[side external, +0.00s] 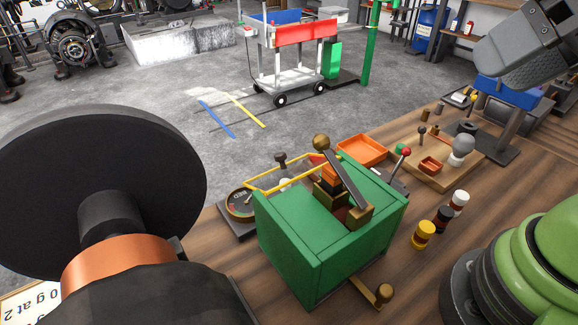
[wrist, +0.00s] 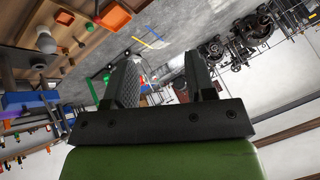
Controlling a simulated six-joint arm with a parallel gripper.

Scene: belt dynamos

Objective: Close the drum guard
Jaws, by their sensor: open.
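A green box-shaped housing (side external: 300,228) stands on the wooden bench in the side view, with a brass-knobbed lever (side external: 342,178) on top. A thin yellow frame (side external: 262,188) shows along its far upper edge; it may be the drum guard, but I cannot tell for sure, nor how far it stands open. A brass-ended crank (side external: 384,292) sticks out low at the front. In the wrist view my gripper (wrist: 163,68) is open, its two dark fingers apart with nothing between them. It points out over the room, away from the housing. The drum itself is hidden.
A large black disc (side external: 90,190) with a copper-coloured ring fills the near left. A round dial gauge (side external: 240,203), an orange tray (side external: 362,150), several small pots (side external: 424,234) and a wooden board (side external: 430,158) of small parts crowd the bench. A trolley (side external: 290,65) stands on the floor behind.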

